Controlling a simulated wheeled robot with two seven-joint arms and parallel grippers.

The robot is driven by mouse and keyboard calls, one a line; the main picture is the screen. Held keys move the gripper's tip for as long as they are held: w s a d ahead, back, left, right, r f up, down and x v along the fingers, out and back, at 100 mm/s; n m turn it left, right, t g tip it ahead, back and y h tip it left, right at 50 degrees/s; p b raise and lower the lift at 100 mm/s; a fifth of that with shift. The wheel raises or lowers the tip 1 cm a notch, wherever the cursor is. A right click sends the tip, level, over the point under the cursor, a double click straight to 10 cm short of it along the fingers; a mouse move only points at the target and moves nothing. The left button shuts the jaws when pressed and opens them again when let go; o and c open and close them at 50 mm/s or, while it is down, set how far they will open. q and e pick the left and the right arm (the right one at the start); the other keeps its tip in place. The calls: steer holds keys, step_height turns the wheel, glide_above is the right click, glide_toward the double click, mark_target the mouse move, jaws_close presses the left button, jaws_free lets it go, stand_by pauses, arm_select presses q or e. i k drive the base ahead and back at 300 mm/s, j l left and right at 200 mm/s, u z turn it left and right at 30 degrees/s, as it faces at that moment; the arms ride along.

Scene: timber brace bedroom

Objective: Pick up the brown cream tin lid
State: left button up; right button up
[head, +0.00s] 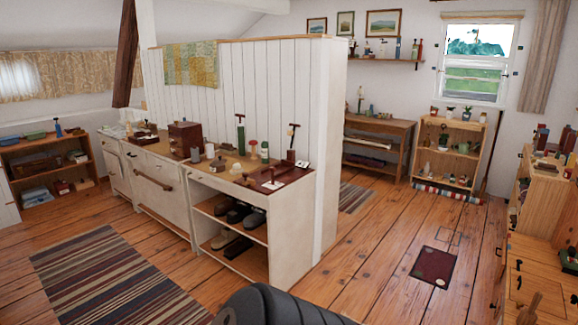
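I cannot make out the brown cream tin lid for certain; the small things are too far off to tell apart. A long white counter (160,189) stands along the panelled partition. Neither of my grippers is in view.
A striped rug (110,280) lies at the front left. A low bookshelf (45,168) stands at the left wall. A wooden shelf (448,165) and bench (378,135) stand at the back. Wooden cabinets (540,270) line the right edge. The plank floor between is mostly clear.

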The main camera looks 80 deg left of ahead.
mark_target(217, 167)
steer(key=u, duration=3.2)
steer(key=i, duration=0.35)
steer(key=j+u, duration=0.05)
steer(key=j, duration=0.05)
